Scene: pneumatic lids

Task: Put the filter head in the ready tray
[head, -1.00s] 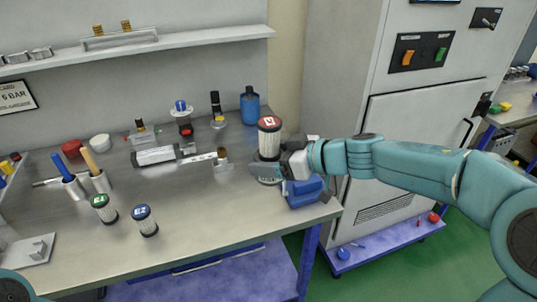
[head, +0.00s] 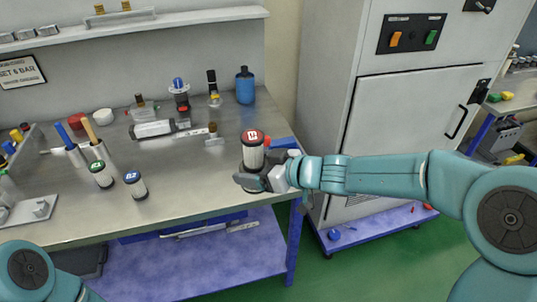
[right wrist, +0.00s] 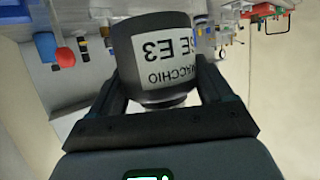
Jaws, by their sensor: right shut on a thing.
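The piece I take to be the filter head (head: 253,152) is an upright cylinder with a red, labelled cap, a white body and a dark lower part. My right gripper (head: 262,181) is shut on its dark lower part. In the right wrist view that part (right wrist: 158,50) sits between the two fingers, with a white label reading "E3". I cannot tell whether its bottom touches the bench. A blue box (head: 284,143) at the bench's right end is mostly hidden behind my right gripper. I cannot tell whether it is the ready tray. My left gripper is out of view.
Similar, smaller white cylinders with a green cap (head: 101,174) and a blue cap (head: 136,186) stand on the bench (head: 185,198) to the left. A grey plate (head: 20,216) lies at the far left. Bottles and fittings line the back. The bench's middle front is clear.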

